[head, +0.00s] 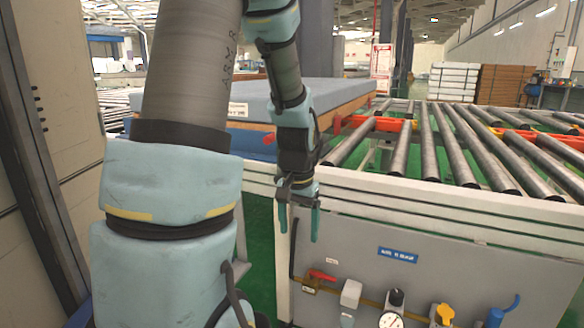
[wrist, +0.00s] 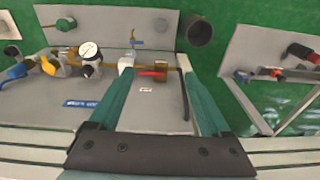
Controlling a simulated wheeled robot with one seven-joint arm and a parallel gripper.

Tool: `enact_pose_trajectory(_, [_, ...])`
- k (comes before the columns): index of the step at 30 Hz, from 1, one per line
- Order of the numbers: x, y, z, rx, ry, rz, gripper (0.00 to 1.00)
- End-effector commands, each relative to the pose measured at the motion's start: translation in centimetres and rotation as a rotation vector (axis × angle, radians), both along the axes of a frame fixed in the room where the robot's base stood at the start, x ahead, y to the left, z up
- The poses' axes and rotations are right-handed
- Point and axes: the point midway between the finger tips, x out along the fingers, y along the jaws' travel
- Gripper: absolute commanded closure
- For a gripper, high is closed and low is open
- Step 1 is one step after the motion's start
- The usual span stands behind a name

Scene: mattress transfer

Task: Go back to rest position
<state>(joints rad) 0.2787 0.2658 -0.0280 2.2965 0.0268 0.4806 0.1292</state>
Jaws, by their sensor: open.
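My gripper (head: 299,228) hangs pointing down in the head view, in front of the grey control panel (head: 345,265) on the side of the roller conveyor (head: 440,145). Its two teal fingers are apart with nothing between them. In the wrist view my gripper (wrist: 157,70) is also open. A valve with a red handle (wrist: 152,73) shows between the fingers, behind them on the panel. In the head view the red-handled valve (head: 322,275) is just below the fingertips. I cannot tell the exact gap to the panel.
A gauge (head: 390,319) and a yellow knob (head: 445,312) stick out from the panel at lower right. A blue-grey mattress (head: 335,95) lies behind my arm. Green floor (wrist: 270,25) shows beside the panel. Stacked pallets (head: 500,85) stand far back.

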Motion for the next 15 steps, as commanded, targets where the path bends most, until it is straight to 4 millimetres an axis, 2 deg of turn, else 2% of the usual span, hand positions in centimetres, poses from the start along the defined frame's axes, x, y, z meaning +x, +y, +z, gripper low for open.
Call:
enact_pose_trajectory(1, [-1.2,1.9,0.7,-0.006,-0.009,0.064,0.18])
enact_pose_trajectory(3, [-2.8,3.8,1.2,-0.013,-0.016,0.142,0.18])
enact_pose_trajectory(9, [-7.3,8.1,2.1,-0.033,-0.035,0.340,0.18])
enact_pose_trajectory(10, [-8.0,8.6,2.1,-0.036,-0.037,0.368,0.18])
enact_pose_trajectory(12, [-7.8,8.4,4.2,-0.036,-0.035,0.363,0.18])
enact_pose_trajectory(15, [-7.7,8.4,6.0,-0.035,-0.034,0.360,0.18])
